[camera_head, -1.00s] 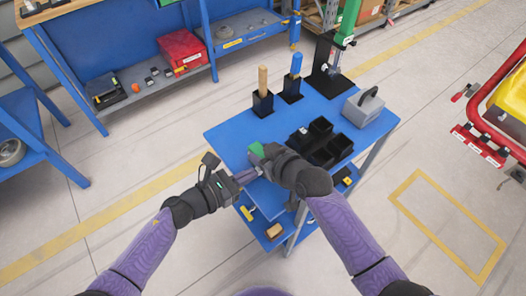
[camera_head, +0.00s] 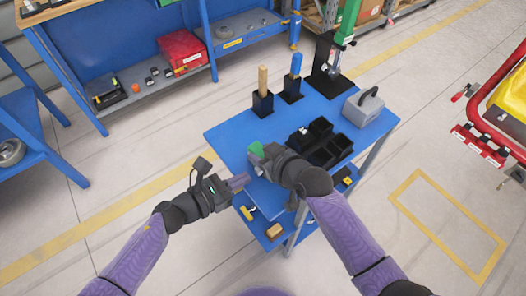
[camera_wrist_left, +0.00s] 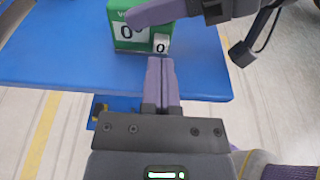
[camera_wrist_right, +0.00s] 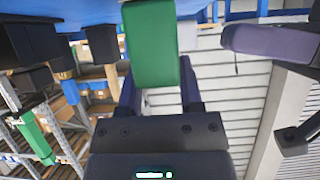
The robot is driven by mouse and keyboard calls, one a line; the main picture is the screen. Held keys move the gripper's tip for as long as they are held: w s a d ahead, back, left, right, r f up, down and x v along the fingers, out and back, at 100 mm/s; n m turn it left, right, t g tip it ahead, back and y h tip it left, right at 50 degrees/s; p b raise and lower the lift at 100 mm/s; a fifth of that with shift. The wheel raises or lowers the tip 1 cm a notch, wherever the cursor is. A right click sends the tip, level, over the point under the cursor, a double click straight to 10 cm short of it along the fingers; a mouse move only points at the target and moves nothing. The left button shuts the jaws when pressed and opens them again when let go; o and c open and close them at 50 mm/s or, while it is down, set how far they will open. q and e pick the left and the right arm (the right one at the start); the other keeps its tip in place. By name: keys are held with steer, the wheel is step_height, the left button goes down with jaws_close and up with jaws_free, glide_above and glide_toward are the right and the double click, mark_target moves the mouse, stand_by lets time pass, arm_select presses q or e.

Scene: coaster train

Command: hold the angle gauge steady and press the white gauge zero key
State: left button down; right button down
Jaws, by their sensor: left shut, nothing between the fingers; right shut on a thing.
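The angle gauge is a green block (camera_head: 256,149) at the near left edge of the blue table. The left wrist view shows its face (camera_wrist_left: 130,40) with a "0" display and the white zero key (camera_wrist_left: 161,43) at the lower right corner. My right gripper (camera_wrist_left: 150,14) is shut on the gauge, one finger crossing the face's upper part; the gauge (camera_wrist_right: 152,45) also fills the jaws in the right wrist view. My left gripper (camera_head: 246,179) is shut and empty. Its fingertips (camera_wrist_left: 160,62) point at the key from just below it in that view, seemingly a small gap away.
The blue table (camera_head: 228,133) also holds black bins (camera_head: 320,128), a grey box with a handle (camera_head: 363,106), two black holders with wooden (camera_head: 263,78) and blue (camera_head: 296,65) handles, and a black stand (camera_head: 327,77). Free tabletop lies left of the bins.

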arm_select(q)
steer(key=shift+f+v, duration=0.2)
steer(key=shift+v, duration=0.75)
steer(key=shift+f+v, duration=0.2)
steer(key=shift+v, duration=0.8)
arm_select(e)
steer(key=shift+c, duration=0.8)
jaws_free()
